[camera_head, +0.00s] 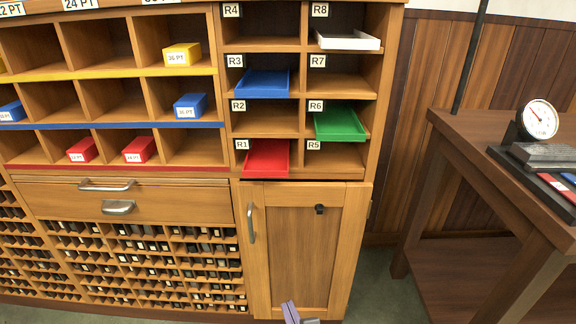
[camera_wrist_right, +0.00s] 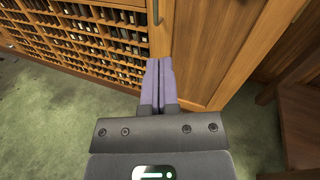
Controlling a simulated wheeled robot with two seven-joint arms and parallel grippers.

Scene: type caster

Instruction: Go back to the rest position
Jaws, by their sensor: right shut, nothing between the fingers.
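My right gripper (camera_head: 290,311) shows at the bottom edge of the head view, low in front of the wooden cabinet door (camera_head: 300,245). In the right wrist view my right gripper (camera_wrist_right: 159,62) has its two purple fingers together with nothing between them. The fingertips point toward the cabinet's lower front, and I cannot tell how far off it is. The cabinet door is closed and has a metal handle (camera_head: 251,223) on its left side. My left gripper is not in view.
Cubbies labelled R1 to R8 hold a red tray (camera_head: 266,158), blue tray (camera_head: 264,83), green tray (camera_head: 340,123) and white tray (camera_head: 347,41). Small boxes sit in the left shelves. A wooden table (camera_head: 465,135) with a dial gauge (camera_head: 539,119) stands at right. Green floor (camera_head: 378,290) lies between.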

